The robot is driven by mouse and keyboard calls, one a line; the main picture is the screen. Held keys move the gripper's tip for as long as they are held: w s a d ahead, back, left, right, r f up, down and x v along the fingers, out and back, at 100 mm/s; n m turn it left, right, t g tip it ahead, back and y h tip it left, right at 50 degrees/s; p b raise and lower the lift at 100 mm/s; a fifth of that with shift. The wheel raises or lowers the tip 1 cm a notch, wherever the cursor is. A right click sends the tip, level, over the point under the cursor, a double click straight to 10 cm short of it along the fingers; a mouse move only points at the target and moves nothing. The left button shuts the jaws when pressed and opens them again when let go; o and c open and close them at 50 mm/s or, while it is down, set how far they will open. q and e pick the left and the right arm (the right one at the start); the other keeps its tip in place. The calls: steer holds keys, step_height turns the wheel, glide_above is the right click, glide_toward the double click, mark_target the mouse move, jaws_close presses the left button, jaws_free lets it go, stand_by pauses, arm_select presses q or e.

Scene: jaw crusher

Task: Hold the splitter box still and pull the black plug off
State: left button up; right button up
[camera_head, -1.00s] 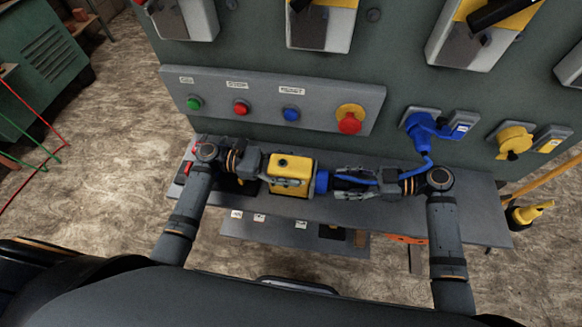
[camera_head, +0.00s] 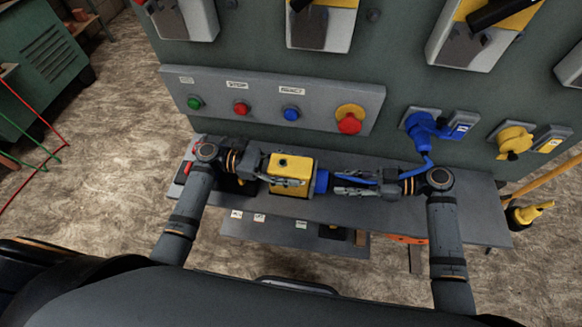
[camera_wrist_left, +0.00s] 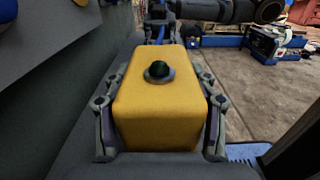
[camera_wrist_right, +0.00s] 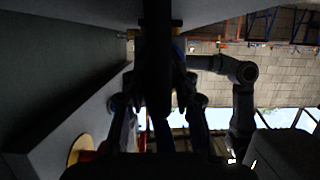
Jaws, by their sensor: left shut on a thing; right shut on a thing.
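The yellow splitter box (camera_head: 300,166) sits over the grey shelf, with a dark round knob (camera_wrist_left: 159,71) on top and a blue socket (camera_head: 321,181) on its right end. My left gripper (camera_head: 292,181) is shut on the box; its fingers flank both sides in the left wrist view (camera_wrist_left: 160,118). My right gripper (camera_head: 338,183) is shut around the black plug, right of the blue socket. The plug is mostly hidden by the fingers; a dark shape (camera_wrist_right: 157,60) lies between them in the right wrist view. I cannot tell whether plug and socket still touch.
A blue cable (camera_head: 427,161) runs from the blue wall plug (camera_head: 421,127) toward my right gripper. The button panel (camera_head: 270,100) with a red emergency knob (camera_head: 350,123) is behind the arms. The grey shelf (camera_head: 470,200) is clear at right. A yellow connector (camera_head: 528,212) hangs at far right.

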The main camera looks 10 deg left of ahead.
steer(key=shift+d, duration=0.1)
stand_by(0.5)
steer(key=shift+d, duration=2)
arm_select(q)
steer(key=o, duration=1.8)
steer(key=a, duration=1.2)
